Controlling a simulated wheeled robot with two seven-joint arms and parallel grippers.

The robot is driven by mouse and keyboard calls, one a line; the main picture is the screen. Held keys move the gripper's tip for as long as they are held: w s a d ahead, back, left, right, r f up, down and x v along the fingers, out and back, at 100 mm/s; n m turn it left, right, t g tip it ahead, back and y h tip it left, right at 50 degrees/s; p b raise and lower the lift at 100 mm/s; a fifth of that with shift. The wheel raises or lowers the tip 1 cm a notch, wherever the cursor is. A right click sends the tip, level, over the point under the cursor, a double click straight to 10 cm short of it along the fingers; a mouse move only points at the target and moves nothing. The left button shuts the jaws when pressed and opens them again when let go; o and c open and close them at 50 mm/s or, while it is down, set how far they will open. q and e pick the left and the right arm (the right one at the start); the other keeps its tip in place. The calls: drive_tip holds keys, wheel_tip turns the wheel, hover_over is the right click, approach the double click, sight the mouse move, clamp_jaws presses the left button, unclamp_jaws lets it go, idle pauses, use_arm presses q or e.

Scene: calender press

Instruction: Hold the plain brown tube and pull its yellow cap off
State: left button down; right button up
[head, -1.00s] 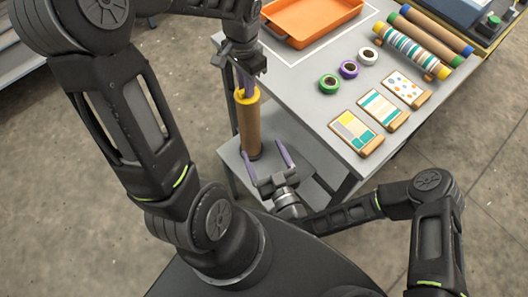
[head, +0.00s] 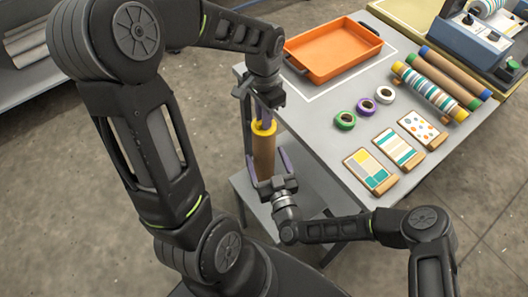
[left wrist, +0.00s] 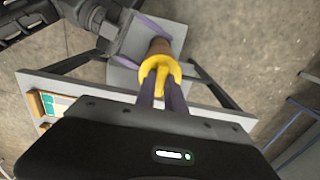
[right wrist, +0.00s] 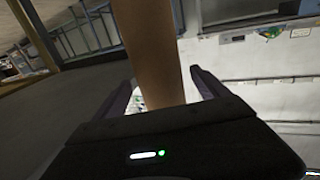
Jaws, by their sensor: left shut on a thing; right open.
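The plain brown tube (head: 263,155) stands upright, with its yellow cap (head: 263,129) on its top end. My left gripper (head: 263,115) is above it, pointing down, shut on the cap's raised middle part; in the left wrist view the cap (left wrist: 174,70) shows as a ring with a tab between the fingers. My right gripper (head: 268,165) is open, with one finger on each side of the tube. In the right wrist view the tube (right wrist: 150,45) stands between the fingers, with visible gaps. The tube's lower end is hidden behind my right gripper in the head view.
A lower grey shelf (head: 250,192) is under the tube. The grey table (head: 318,128) to the right bears an orange tray (head: 333,50), several tape rolls, sample cards (head: 370,171) and patterned and plain rolls. Its near edge is close to the tube.

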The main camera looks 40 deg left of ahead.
drive_tip(key=shift+x, duration=1.3)
drive_tip(key=shift+c, duration=0.3)
drive_tip(key=c, duration=1.5)
drive_tip(key=o, duration=0.9)
drive_tip(key=c, duration=0.7)
use_arm(q)
drive_tip(key=shift+r, duration=0.1)
drive_tip(key=shift+r, duration=2.2)
